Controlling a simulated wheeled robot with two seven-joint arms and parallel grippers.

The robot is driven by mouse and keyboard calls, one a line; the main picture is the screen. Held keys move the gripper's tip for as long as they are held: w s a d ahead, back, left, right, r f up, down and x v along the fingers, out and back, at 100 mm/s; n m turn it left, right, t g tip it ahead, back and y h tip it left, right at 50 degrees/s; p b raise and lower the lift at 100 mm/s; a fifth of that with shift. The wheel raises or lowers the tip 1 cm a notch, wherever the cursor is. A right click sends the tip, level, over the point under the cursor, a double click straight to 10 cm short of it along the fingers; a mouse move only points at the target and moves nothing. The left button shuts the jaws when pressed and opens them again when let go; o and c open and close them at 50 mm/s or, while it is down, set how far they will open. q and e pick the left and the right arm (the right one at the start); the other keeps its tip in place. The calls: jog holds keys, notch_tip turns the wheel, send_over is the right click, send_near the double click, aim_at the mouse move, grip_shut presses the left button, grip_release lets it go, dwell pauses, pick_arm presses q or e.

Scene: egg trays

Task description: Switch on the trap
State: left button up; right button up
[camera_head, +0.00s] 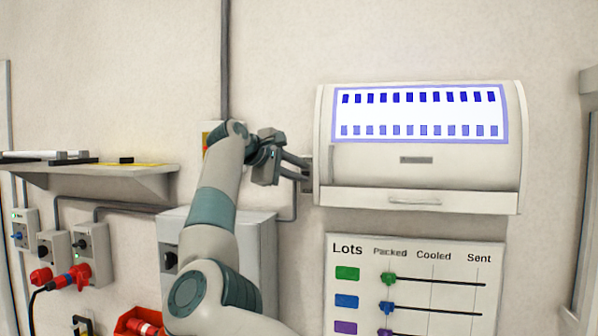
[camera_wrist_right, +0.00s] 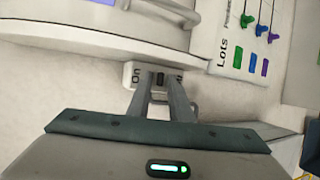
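The trap (camera_head: 420,185) is a cream wall box with a lit white and violet panel bearing two rows of blue marks, in the head view. A small switch box (camera_wrist_right: 130,75) marked "On" sits at its side in the wrist view, with a dark switch (camera_wrist_right: 160,79) on it. My right gripper (camera_head: 303,171) reaches the trap's left side. In the wrist view its two fingers (camera_wrist_right: 160,85) stand apart, with their tips on either side of the dark switch. Contact cannot be told. My left gripper is out of view.
A board headed "Lots" (camera_head: 350,290) with coloured sliders hangs below the trap. A grey cabinet (camera_head: 262,235) stands behind my right arm. A shelf (camera_head: 130,180) and several socket boxes with red plugs (camera_head: 80,275) are at the left.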

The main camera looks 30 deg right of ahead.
jog(key=shift+o, duration=0.3)
jog(key=shift+s+a+r+b, duration=0.15)
jog(key=shift+a+b, duration=0.25)
jog(key=shift+a, duration=0.15)
jog(key=b+v, duration=0.4)
jog(key=v, duration=1.2)
jog(key=shift+r+b, duration=0.15)
jog(key=shift+b, duration=0.2)
